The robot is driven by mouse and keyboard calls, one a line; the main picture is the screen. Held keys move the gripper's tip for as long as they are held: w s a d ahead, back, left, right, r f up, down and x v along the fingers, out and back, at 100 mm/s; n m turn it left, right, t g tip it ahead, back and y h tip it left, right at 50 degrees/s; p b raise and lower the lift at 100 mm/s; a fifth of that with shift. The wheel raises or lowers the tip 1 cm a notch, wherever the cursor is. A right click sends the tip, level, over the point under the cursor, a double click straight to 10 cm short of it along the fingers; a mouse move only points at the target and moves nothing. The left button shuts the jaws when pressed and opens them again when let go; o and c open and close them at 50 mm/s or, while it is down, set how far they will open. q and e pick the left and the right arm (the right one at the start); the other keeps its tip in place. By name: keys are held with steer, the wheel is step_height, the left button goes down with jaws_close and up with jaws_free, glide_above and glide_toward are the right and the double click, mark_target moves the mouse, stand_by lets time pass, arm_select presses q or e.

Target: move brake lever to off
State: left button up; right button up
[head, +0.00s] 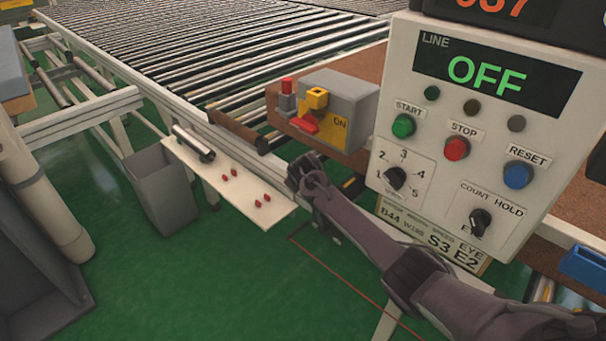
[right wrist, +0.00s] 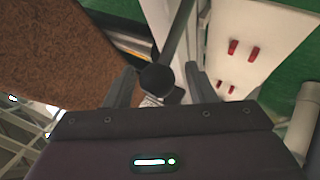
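A dark rod with a round black knob (right wrist: 157,78), which looks like the brake lever, shows in the right wrist view between the two fingers of my right gripper (right wrist: 160,86). The fingers are apart, with a gap on each side of the knob. In the head view my right gripper (head: 303,172) is below the grey box, left of the control panel, and I cannot make out the knob there. The grey box (head: 352,95) has a yellow plate (head: 341,127) reading ON and a red piece (head: 307,124) at its front. My left gripper is not in view.
The control panel (head: 405,75) shows LINE OFF and stands close to my right forearm. A white shelf (head: 225,198) with several small red pieces (head: 262,198) lies left of the gripper. A grey bin (head: 160,190) and a roller conveyor (head: 220,50) are further left and behind.

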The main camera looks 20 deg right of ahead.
steer(key=shift+s+r, duration=0.1)
steer(key=v, duration=0.7)
steer(key=shift+s, duration=0.2)
steer(key=shift+a+r, duration=0.1)
steer(key=shift+r, duration=0.05)
stand_by(0.3)
